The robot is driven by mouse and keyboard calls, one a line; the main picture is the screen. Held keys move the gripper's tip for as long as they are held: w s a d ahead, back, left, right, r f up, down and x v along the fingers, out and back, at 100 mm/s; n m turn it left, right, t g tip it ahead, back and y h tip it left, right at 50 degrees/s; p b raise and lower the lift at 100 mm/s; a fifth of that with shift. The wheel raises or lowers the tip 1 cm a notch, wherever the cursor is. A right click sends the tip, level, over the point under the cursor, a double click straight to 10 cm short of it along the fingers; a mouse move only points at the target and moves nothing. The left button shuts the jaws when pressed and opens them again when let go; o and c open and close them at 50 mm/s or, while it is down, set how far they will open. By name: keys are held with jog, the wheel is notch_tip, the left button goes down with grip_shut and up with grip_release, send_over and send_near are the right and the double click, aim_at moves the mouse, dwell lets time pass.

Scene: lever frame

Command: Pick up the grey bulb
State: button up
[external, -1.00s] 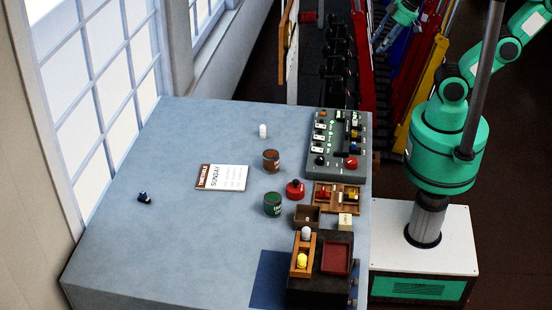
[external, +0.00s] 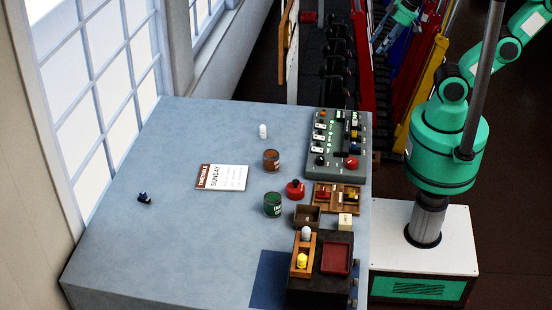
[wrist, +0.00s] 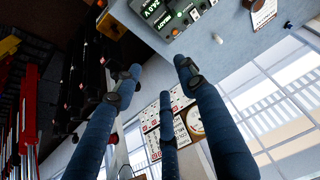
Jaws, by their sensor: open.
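The grey bulb (external: 306,233) stands at the far end of a narrow wooden tray (external: 313,245) near the table's front right. A yellow bulb (external: 302,261) is in the same tray, nearer the camera. My gripper (wrist: 158,82) shows in the wrist view with its dark blue fingers spread apart and nothing between them. It is tilted towards the windows and wall. The grey bulb cannot be made out in the wrist view.
A white bulb (external: 263,131) stands alone near the back. Close around the tray are a dark box with a red recess (external: 337,259), a brown open box (external: 307,216) and a green can (external: 272,204). A control panel (external: 338,145) is at the back right. The table's left side is mostly clear.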

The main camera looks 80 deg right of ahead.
jog(key=w+a+r+n+g+y+p, duration=0.1)
jog(key=w+a+r+n+p, duration=0.25)
jog(key=w+a, duration=0.7)
jog(key=w+a+r+n+y+p, duration=0.25)
jog(key=w+a+r, duration=0.25)
jog(key=w+a, duration=0.55)
jog(key=w+a+f+n+g+p, duration=0.1)
jog(key=w+a+n+p, duration=0.1)
jog(key=a, duration=1)
jog(key=w+a+f+n+g+p, duration=0.1)
jog(key=w+a+n, duration=0.1)
jog(key=a, duration=0.9)
jog(key=s+a+f+n+p, duration=0.1)
jog(key=a+f, duration=0.3)
jog(key=a, duration=0.6)
jog(key=s+a+f+n+g+p, duration=0.1)
jog(key=s+a+f+n+p, duration=0.1)
jog(key=a, duration=0.9)
jog(key=s+a+f+n+p, duration=0.1)
jog(key=s+a+f, duration=0.3)
jog(key=a, duration=0.6)
jog(key=shift+a+f+n+y+p, duration=0.2)
jog(key=shift+f+n+y+p, duration=0.25)
jog(key=shift+f, duration=0.35)
jog(key=shift+s, duration=0.1)
